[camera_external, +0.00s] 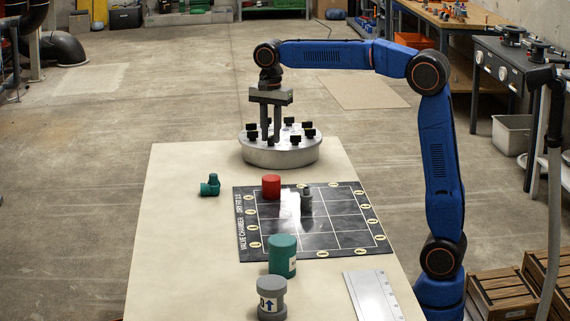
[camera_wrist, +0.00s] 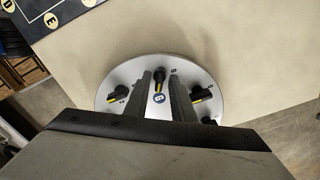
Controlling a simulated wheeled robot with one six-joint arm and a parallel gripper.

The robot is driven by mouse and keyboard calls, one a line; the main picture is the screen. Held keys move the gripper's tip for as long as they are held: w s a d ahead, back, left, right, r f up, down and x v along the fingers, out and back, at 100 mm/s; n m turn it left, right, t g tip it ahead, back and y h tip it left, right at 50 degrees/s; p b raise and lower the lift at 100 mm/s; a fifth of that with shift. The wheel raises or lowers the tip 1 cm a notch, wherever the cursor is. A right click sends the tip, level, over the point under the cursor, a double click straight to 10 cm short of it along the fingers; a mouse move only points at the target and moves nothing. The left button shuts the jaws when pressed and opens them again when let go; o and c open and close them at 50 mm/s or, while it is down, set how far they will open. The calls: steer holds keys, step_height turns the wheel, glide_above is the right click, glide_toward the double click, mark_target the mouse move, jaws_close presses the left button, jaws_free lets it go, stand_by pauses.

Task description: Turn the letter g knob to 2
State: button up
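A round silver drum (camera_external: 281,155) with several black knobs around its top stands at the far end of the table. My gripper (camera_external: 271,138) points down over the drum's left part. In the wrist view its two fingers (camera_wrist: 161,76) are apart, one on each side of a black knob (camera_wrist: 160,80). I cannot tell whether they touch it. Other knobs sit left (camera_wrist: 117,94) and right (camera_wrist: 201,95).
A black gridded mat (camera_external: 335,236) lies nearer, with a red cylinder (camera_external: 271,186) and a grey fitting (camera_external: 306,196) on it. Green fittings (camera_external: 210,186) (camera_external: 282,256), a grey spool (camera_external: 271,298) and a metal plate (camera_external: 372,296) are also on the table.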

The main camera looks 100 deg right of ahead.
mark_target(272, 137)
stand_by(0.3)
step_height(272, 137, up, 17)
steer(key=shift+r, duration=0.2)
stand_by(0.4)
stand_by(0.5)
